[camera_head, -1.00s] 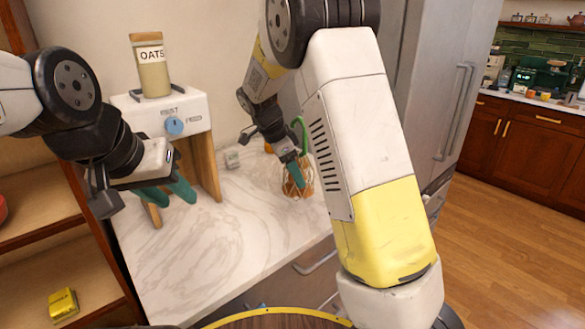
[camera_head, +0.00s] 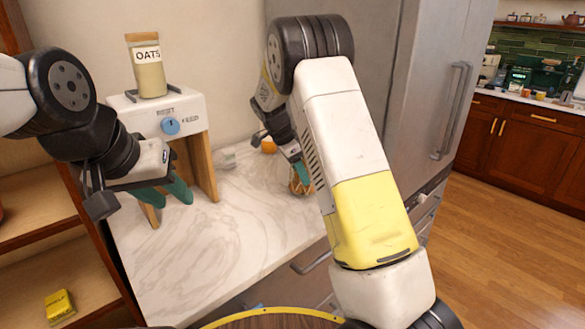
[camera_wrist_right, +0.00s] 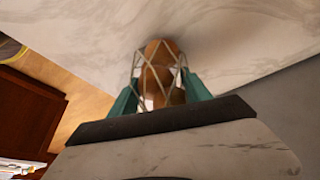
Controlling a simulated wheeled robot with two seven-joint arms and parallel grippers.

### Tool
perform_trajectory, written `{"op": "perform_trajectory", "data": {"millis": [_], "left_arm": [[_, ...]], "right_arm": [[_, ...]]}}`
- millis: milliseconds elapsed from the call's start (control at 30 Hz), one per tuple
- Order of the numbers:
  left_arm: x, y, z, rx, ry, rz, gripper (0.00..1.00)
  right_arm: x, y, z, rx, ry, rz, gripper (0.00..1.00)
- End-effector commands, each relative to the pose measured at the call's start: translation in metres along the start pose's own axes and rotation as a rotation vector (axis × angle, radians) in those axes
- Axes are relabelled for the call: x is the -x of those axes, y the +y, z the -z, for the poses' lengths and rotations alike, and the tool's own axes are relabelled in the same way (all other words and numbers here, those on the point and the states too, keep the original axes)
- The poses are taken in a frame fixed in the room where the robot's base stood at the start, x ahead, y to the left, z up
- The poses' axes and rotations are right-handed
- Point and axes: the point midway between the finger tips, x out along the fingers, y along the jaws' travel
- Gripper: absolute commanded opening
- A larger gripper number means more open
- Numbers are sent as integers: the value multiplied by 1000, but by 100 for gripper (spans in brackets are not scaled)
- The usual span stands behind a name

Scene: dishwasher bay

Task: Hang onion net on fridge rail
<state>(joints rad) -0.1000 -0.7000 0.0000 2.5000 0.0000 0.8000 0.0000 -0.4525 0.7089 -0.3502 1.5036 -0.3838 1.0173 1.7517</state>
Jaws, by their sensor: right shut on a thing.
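The onion net (camera_head: 295,186), brown onions in pale mesh, is at the right end of the marble counter, partly hidden by my right arm. My right gripper (camera_head: 302,173) is shut on it; in the right wrist view the net (camera_wrist_right: 160,72) sits between the two teal fingers. I cannot tell whether it touches the counter. The fridge (camera_head: 412,90) stands to the right, its lower left part behind my right arm. My left gripper (camera_head: 166,192) is open and empty in front of the feeder.
A white feeder (camera_head: 187,112) with a blue knob and wooden legs stands on the counter (camera_head: 215,245), an oats jar (camera_head: 149,72) on top. The counter's front is clear.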

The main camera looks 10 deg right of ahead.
Motion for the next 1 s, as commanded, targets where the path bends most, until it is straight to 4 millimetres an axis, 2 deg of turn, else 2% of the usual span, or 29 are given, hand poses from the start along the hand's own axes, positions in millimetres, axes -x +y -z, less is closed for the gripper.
{"op": "perform_trajectory", "data": {"millis": [133, 167, 267, 567, 667, 767, 1000], "left_arm": [[0, 0, 0, 0, 0, 0, 36], [0, 0, 0, 0, 0, 0, 36], [0, 0, 0, 0, 0, 0, 36], [0, 0, 0, 0, 0, 0, 36], [0, 0, 0, 0, 0, 0, 36], [0, 0, 0, 0, 0, 0, 36], [0, 0, 0, 0, 0, 0, 36]], "right_arm": [[-1, 0, 0, 0, 1, 1, 0], [-2, 0, -1, 0, 0, 0, 60], [-1, 0, 0, 0, 0, 0, 79], [-1, 0, 0, 0, 0, 0, 79], [5, 0, 0, 0, 0, 2, 79], [19, -1, 0, -1, 0, 3, 79], [71, -1, 0, -1, 0, 5, 79]]}}
